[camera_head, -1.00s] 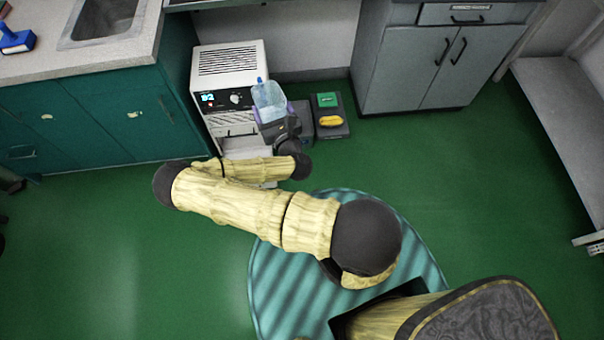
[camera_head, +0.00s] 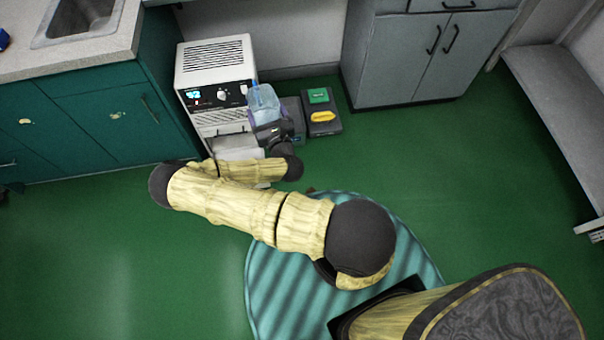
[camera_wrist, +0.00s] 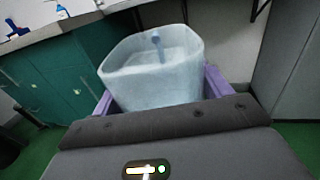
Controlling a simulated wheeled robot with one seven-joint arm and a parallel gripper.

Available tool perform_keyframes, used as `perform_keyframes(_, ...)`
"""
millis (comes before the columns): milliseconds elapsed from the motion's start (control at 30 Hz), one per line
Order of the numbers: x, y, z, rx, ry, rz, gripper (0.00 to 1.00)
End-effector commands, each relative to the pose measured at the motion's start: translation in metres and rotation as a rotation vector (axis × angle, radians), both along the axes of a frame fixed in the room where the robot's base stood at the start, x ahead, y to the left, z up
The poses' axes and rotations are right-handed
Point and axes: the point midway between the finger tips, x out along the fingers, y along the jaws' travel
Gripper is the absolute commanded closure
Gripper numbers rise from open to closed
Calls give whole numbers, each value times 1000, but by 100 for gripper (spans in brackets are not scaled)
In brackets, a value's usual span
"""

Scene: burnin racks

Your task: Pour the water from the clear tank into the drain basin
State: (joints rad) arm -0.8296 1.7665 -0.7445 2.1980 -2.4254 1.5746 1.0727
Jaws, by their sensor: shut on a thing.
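The clear tank (camera_head: 263,102) is a pale, see-through container with a blue part at its rim. In the wrist view the tank (camera_wrist: 155,75) stands between the purple fingers of my gripper (camera_wrist: 160,95), which is shut on it. In the head view my gripper (camera_head: 268,121) holds the tank in front of the right side of the white machine. The tank looks slightly tilted in the wrist view; how much water is inside is hard to tell. The sink basin (camera_head: 88,18) is set in the counter at the upper left; whether it is the drain basin I cannot tell.
The white machine (camera_head: 215,60) with a lit display stands beside the teal cabinets (camera_head: 85,120). A dark case (camera_head: 325,128) with green and yellow items is on the floor. A grey cabinet (camera_head: 415,60) stands behind. Green floor is open to the right.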

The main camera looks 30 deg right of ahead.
Motion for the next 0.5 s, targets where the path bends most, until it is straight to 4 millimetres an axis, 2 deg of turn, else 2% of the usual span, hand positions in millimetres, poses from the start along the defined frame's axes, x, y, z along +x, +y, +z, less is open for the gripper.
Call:
perform_keyframes(33, 2, -3, -20, 1, -1, -11, 51)
perform_keyframes(500, 14, -27, -117, 3, -2, -101, 51)
